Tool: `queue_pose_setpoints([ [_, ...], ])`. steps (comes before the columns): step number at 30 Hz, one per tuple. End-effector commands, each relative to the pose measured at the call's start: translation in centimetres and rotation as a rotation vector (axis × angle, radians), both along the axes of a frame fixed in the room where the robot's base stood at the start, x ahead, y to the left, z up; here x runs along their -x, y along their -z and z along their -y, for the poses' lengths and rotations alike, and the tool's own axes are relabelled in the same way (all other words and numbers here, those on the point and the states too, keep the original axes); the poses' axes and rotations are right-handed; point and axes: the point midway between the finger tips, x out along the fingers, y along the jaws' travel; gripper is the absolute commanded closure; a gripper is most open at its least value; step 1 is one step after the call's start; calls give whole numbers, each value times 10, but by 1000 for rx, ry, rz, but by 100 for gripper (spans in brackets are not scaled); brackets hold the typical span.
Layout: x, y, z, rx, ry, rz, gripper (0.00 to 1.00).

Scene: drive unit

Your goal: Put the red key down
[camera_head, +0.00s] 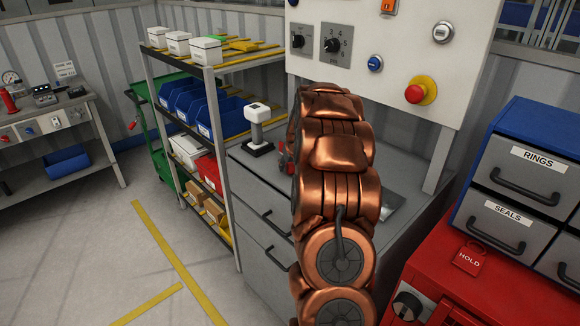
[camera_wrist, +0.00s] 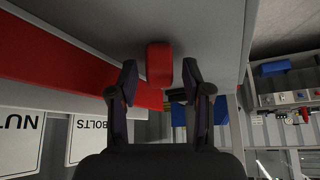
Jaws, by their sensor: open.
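In the wrist view a red, rounded block (camera_wrist: 159,58), which looks like the red key, sits against a grey surface (camera_wrist: 215,40). My gripper (camera_wrist: 160,72) is open, with one finger on each side of the block. Gaps show between the fingertips and the block, so they appear apart from it. In the head view my copper-coloured arm hides most of the gripper and the worktop behind it. A small red patch (camera_head: 282,158) shows at the arm's left edge; I cannot tell what it is.
A grey bench (camera_head: 256,190) stands behind my arm under a control panel (camera_head: 345,55) with a red button (camera_head: 415,94). A red cabinet (camera_head: 475,290) with a HOLD tag (camera_head: 470,260) is at right. A shelf rack (camera_head: 216,130) is left; floor there is free.

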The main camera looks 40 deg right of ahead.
Motion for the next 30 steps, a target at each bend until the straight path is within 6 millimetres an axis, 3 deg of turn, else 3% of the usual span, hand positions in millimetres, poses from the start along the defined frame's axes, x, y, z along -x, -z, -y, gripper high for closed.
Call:
queue_pose_setpoints([
  [22, 47, -85, -23, 4, 1, 5, 51],
  [30, 54, -96, -27, -1, 1, -1, 51],
])
